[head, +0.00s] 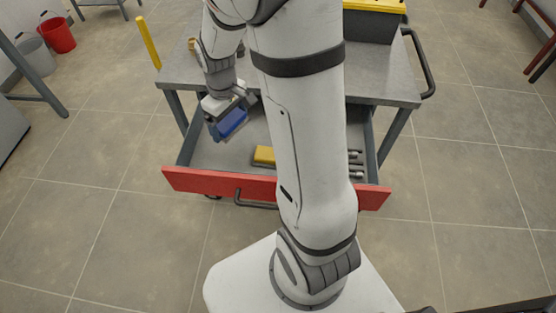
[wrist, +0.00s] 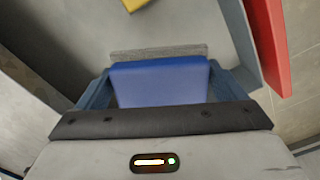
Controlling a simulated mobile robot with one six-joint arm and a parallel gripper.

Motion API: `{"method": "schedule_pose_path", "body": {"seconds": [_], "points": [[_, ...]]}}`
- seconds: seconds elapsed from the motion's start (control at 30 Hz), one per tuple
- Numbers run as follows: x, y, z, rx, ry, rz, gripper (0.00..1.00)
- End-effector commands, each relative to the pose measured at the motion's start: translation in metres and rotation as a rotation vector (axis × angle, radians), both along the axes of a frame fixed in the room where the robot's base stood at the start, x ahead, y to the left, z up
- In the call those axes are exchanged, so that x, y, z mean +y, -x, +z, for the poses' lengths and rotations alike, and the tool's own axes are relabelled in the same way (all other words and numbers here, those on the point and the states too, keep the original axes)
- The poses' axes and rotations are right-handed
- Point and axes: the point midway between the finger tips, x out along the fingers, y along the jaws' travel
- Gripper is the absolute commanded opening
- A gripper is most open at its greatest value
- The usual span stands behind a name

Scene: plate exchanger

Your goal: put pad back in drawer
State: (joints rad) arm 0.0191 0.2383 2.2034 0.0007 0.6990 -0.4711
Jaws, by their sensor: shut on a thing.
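The pad is blue with a grey layer along one side. My gripper (head: 232,118) is shut on the blue pad (head: 233,123) and holds it over the left part of the open drawer. The pad also shows in the wrist view (wrist: 160,82) between the two fingers, with its grey edge on the far side. The drawer (head: 220,182) has a red front and a grey inside, and it is pulled out from under the cart top. I cannot tell how high the pad is above the drawer floor. My arm hides part of the drawer's right half.
A yellow block (head: 264,155) and several metal pieces (head: 355,164) lie in the drawer. The drawer floor left of the yellow block looks bare.

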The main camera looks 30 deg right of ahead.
Motion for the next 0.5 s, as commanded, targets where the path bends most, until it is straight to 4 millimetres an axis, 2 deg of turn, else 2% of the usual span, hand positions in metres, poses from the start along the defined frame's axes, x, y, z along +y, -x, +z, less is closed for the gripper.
{"method": "schedule_pose_path", "body": {"seconds": [0.03, 0.33, 0.5], "points": [[0.000, 0.004, -0.011, -0.003, 0.000, 0.022, 0.69], [-0.001, 0.018, -0.018, 0.001, 0.000, 0.102, 0.69], [-0.001, 0.020, -0.048, 0.006, 0.000, 0.105, 0.69]]}}
